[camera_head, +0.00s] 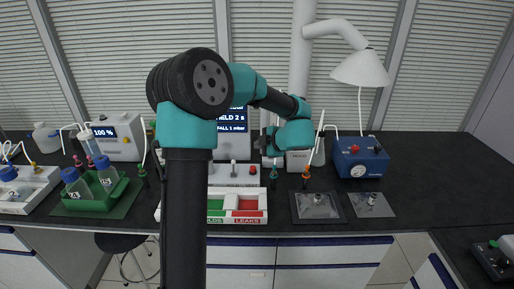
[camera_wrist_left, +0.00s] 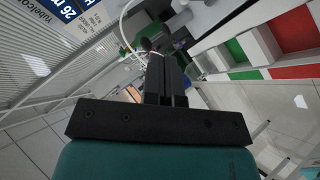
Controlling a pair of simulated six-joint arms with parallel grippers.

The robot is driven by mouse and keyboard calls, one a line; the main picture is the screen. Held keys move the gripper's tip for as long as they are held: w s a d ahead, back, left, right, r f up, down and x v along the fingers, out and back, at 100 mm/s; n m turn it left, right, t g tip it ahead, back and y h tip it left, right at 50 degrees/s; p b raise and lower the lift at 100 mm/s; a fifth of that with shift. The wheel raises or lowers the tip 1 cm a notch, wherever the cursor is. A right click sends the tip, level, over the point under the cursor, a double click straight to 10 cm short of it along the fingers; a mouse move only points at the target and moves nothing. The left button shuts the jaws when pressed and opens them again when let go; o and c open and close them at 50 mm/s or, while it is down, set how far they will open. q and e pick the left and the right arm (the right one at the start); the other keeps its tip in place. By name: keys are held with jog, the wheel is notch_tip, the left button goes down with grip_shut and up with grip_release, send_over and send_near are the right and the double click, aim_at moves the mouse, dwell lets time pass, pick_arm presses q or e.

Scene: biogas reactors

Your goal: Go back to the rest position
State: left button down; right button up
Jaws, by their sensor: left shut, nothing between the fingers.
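My left arm rises through the middle of the head view, bends at a teal elbow and reaches right. Its left gripper (camera_head: 266,142) hangs in the air above the bench, in front of the grey equipment, and is partly hard to make out against the dark display. In the left wrist view the black fingers of the left gripper (camera_wrist_left: 165,65) lie close together with nothing between them. My right gripper is in neither view.
A green and red sorting tray (camera_head: 238,216) lies below the left gripper. A green rack (camera_head: 90,195) with blue-capped bottles stands left. A blue device (camera_head: 360,158) and two grey mats (camera_head: 298,214) are right. A lamp-like hood (camera_head: 360,68) hangs above. The far right bench (camera_head: 430,175) is clear.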

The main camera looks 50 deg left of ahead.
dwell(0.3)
